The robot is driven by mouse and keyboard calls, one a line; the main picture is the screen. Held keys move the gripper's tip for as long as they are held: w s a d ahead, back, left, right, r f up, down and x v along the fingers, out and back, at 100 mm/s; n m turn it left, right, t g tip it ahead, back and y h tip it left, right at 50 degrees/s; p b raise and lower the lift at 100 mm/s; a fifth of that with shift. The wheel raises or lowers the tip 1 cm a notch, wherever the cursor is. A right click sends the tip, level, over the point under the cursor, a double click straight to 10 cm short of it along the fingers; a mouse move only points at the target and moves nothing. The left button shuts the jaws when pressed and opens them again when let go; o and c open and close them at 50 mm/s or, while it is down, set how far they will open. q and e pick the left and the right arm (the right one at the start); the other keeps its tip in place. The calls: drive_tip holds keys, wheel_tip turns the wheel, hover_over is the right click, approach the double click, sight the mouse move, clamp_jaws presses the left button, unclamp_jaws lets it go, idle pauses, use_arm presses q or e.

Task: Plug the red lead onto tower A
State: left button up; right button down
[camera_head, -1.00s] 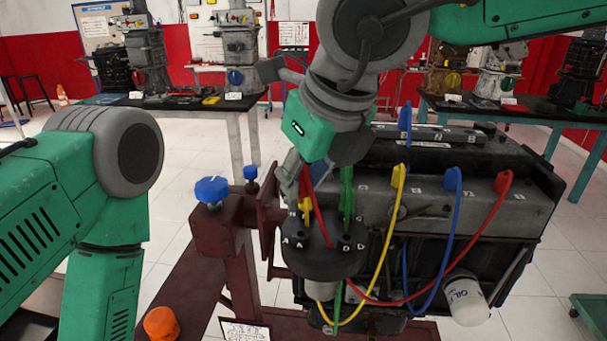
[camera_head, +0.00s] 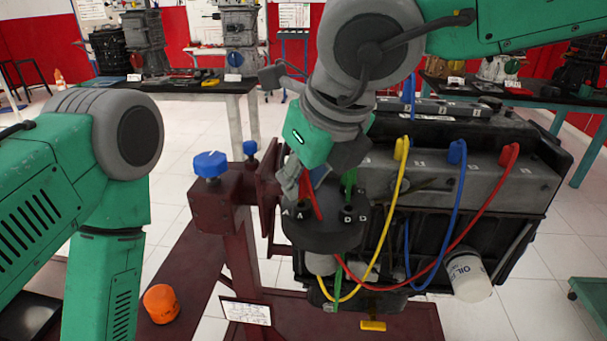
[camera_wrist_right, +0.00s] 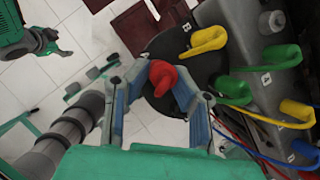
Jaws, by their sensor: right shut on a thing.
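My right gripper (camera_wrist_right: 160,85) is shut on the red lead's boot (camera_wrist_right: 170,78), over the round black distributor cap (camera_head: 322,232). In the head view the red lead (camera_head: 314,200) shows beside the fingers, at the cap's lettered top near the A marks. The gripper and boot hide whether the boot touches or sits on tower A. In the wrist view, yellow (camera_wrist_right: 207,40) and green (camera_wrist_right: 232,90) boots sit on the cap's right side. My left arm (camera_head: 105,190) is at the left; its gripper is out of the head view.
The engine (camera_head: 460,190) stands right of the cap, with yellow, blue and red leads hanging in front. A maroon stand (camera_head: 235,255) with blue knobs (camera_head: 210,164) is to the left. An orange cap (camera_head: 160,303) lies on its base.

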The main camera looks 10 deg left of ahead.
drive_tip(key=shift+r, duration=0.1)
idle(0.3)
drive_tip(key=shift+s+p, duration=0.1)
drive_tip(key=shift+p, duration=0.45)
drive_tip(key=shift+f, duration=0.4)
drive_tip(key=shift+f+p, duration=0.45)
drive_tip(key=shift+f, duration=0.05)
idle(1.1)
drive_tip(key=c, duration=1.3)
unclamp_jaws()
